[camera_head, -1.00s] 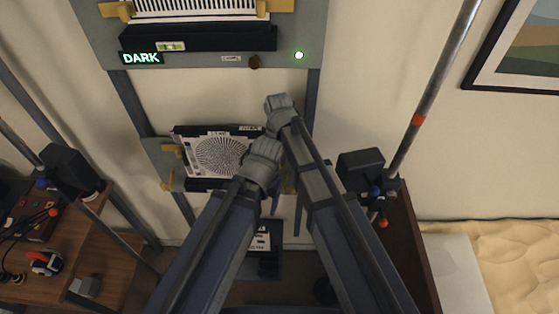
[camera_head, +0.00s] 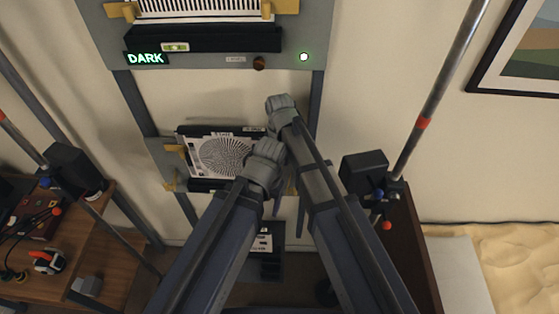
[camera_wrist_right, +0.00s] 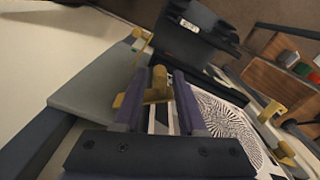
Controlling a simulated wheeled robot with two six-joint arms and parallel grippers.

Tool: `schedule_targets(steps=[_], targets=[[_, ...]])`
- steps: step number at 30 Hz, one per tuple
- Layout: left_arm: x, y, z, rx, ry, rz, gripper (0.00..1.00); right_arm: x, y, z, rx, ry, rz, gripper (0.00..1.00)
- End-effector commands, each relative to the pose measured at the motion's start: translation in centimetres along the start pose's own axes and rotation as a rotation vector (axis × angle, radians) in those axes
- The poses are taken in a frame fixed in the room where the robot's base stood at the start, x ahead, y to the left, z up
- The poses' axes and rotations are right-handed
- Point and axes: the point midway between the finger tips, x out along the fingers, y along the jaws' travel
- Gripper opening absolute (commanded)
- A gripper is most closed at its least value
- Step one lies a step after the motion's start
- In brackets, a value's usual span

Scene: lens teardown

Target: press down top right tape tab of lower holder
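The lower holder (camera_head: 157,150) is a grey plate bearing a white card with a black radial pattern (camera_head: 218,156). Yellow tabs show on its left side, at upper left (camera_head: 174,149) and lower left (camera_head: 169,179). Its right side is hidden behind my arms in the head view. In the right wrist view, my right gripper (camera_wrist_right: 160,88) has its two dark fingers apart, with a yellow tab (camera_wrist_right: 158,80) between or just beyond them; contact cannot be told. The patterned card (camera_wrist_right: 228,125) lies beside the fingers. My left gripper (camera_head: 264,165) is in front of the card's right part; its fingers cannot be made out.
Metal rods with dark clamps (camera_head: 364,166) stand either side. A wooden bench (camera_head: 110,250) with tools is at left.

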Motion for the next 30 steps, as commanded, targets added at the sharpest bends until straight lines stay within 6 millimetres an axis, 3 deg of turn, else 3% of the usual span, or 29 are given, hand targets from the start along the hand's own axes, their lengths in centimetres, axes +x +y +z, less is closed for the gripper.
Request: schedule_targets(steps=[3,16,30], targets=[[0.0,0.0,0.0,0.000,0.000,0.000,0.72,0.0,0.0,0.0,0.000,0.000,0.000,0.53],[-0.8,-0.1,0.1,-0.001,0.000,0.000,0.72,-0.8,0.0,0.0,0.000,0.000,0.000,0.53],[-6.4,-0.6,0.4,-0.002,-0.002,0.001,0.72,-6.5,0.0,0.0,0.000,0.000,0.000,0.53]])
